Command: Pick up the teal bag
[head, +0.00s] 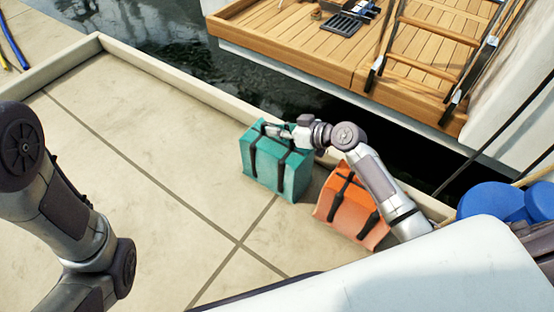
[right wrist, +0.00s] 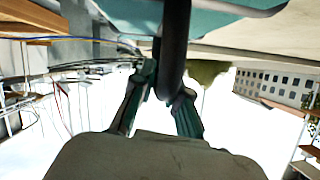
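The teal bag (head: 263,178), with dark straps, stands upright on the pale dock floor near its raised edge; I cannot tell whether its base touches the floor. My right gripper (head: 272,131) is at the top of the bag, reaching in from the right. In the right wrist view, the two fingers (right wrist: 166,92) close in from both sides on the bag's dark handle (right wrist: 175,40). Part of the teal body (right wrist: 225,18) shows at the top of that view. My left arm shows at the left of the head view, but its gripper is out of the picture.
An orange bag (head: 348,207) with dark straps stands right beside the teal one, under my right forearm. A raised kerb (head: 175,78) borders the water. A wooden boat deck (head: 330,52) lies beyond. The floor left of the bags is clear.

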